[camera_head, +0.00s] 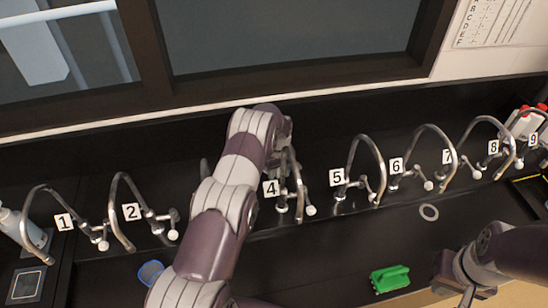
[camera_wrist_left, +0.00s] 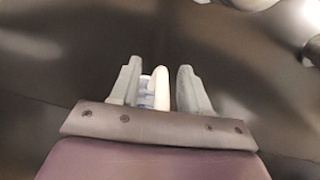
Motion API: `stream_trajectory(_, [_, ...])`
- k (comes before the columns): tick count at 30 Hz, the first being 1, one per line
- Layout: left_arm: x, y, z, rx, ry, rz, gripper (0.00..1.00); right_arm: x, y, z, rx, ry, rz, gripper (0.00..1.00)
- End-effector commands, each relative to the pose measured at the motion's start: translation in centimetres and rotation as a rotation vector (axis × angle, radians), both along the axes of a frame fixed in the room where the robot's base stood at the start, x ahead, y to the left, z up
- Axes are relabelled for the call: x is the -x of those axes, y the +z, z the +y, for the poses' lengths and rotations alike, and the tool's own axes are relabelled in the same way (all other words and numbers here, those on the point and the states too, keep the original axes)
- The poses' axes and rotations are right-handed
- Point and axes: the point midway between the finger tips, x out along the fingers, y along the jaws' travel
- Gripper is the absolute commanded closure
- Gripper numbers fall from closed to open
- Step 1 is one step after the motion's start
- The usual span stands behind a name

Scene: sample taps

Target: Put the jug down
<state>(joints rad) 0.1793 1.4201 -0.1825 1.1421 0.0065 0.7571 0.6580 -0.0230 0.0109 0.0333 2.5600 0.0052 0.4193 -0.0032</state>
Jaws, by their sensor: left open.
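My left arm (camera_head: 225,190) reaches across the counter to the tap labelled 4 (camera_head: 296,180), and its hand is hidden behind the arm in the head view. In the left wrist view my left gripper (camera_wrist_left: 159,66) is open, its two grey fingers apart. A white and blue thing (camera_wrist_left: 154,90) shows between the fingers; I cannot tell what it is or whether it is touched. No jug can be made out for certain. A blue-rimmed thing (camera_head: 151,272) lies low beside my left arm, partly hidden. My right gripper (camera_head: 466,294) is at the bottom right, its jaws unclear.
Several numbered curved taps line the dark counter, among them tap 1 (camera_head: 45,190) and tap 5 (camera_head: 366,138). A white bottle (camera_head: 22,228) stands at the far left.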

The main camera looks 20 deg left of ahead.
Motion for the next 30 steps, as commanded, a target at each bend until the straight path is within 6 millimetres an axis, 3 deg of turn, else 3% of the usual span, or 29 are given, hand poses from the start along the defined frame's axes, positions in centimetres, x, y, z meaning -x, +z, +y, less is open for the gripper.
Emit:
stream_trajectory(1, [0.0, 0.0, 0.0, 0.001, 0.000, 0.001, 0.54, 0.0, 0.0, 0.0, 0.000, 0.000, 0.000, 1.00])
stream_trajectory(5, [0.0, 0.0, 0.0, 0.000, 0.000, 0.001, 0.96, 0.0, -0.1, 0.0, 0.000, 0.000, 0.000, 1.00])
stream_trajectory(6, [0.0, 0.0, 0.0, 0.000, 0.000, 0.001, 1.00, 0.0, -0.1, 0.0, 0.000, 0.000, 0.000, 1.00])
stream_trajectory(17, [0.0, 0.3, 0.0, 0.000, 0.001, 0.000, 1.00, 0.0, -0.4, 0.0, 0.000, 0.000, 0.000, 1.00])
stream_trajectory(24, [-0.2, 3.3, 0.0, -0.001, 0.000, -0.005, 1.00, 0.0, -2.7, 0.0, 0.000, 0.000, 0.000, 1.00])
stream_trajectory(30, [-1.0, 6.0, -4.2, 0.000, -0.003, -0.003, 1.00, 0.0, -4.8, 0.0, 0.000, 0.000, 0.000, 1.00])
